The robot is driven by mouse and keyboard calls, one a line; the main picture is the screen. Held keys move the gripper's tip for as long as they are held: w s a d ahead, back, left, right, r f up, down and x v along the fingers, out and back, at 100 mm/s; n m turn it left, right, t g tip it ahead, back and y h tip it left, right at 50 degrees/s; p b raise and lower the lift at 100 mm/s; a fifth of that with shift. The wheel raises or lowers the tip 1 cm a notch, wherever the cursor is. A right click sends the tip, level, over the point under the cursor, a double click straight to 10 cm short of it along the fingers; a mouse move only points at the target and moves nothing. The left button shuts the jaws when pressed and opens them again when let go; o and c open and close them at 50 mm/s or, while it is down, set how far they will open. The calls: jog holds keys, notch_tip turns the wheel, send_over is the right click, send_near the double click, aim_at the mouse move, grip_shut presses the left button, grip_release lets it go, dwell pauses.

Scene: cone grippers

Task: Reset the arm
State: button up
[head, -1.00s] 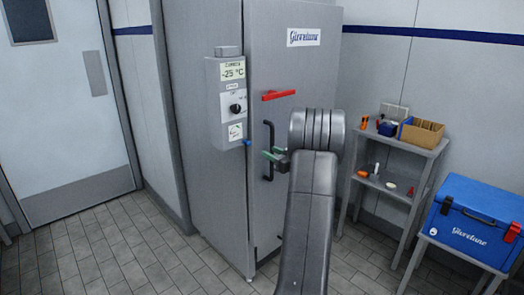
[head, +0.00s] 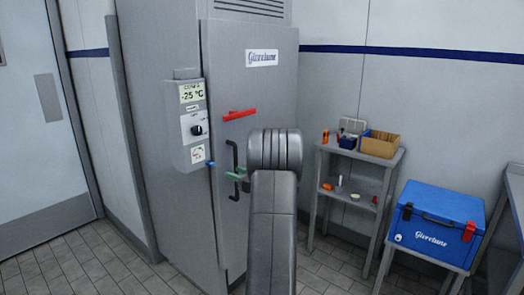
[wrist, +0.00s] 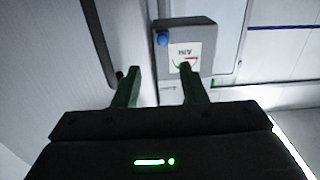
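My gripper (head: 238,174) has green fingers and sits in front of the tall grey freezer, close to its black vertical door handle (head: 234,155). In the wrist view my gripper (wrist: 160,66) has its two fingers well apart with nothing between them. A dark bar, seemingly the handle (wrist: 97,40), runs just outside the left finger there. Part of my gripper is hidden behind my own arm in the head view.
The freezer (head: 260,110) has a red bar (head: 239,114) and a control box (head: 190,125) reading -25 °C. A grey shelf (head: 352,172) with small items and a blue cooler (head: 437,224) stand at right. Tiled floor (head: 70,265) is clear at left.

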aim_at(212, 164)
jog(key=x, duration=1)
jog(key=shift+w+a+p, duration=0.1)
jog(key=shift+a+p, duration=0.15)
jog(key=shift+p, duration=0.15)
jog(key=shift+s+a+f, duration=0.1)
jog(key=shift+s+a, duration=0.05)
jog(key=shift+s, duration=0.1)
jog(key=shift+s+a, duration=0.1)
jog(key=shift+s, duration=0.15)
jog(key=shift+r, duration=0.2)
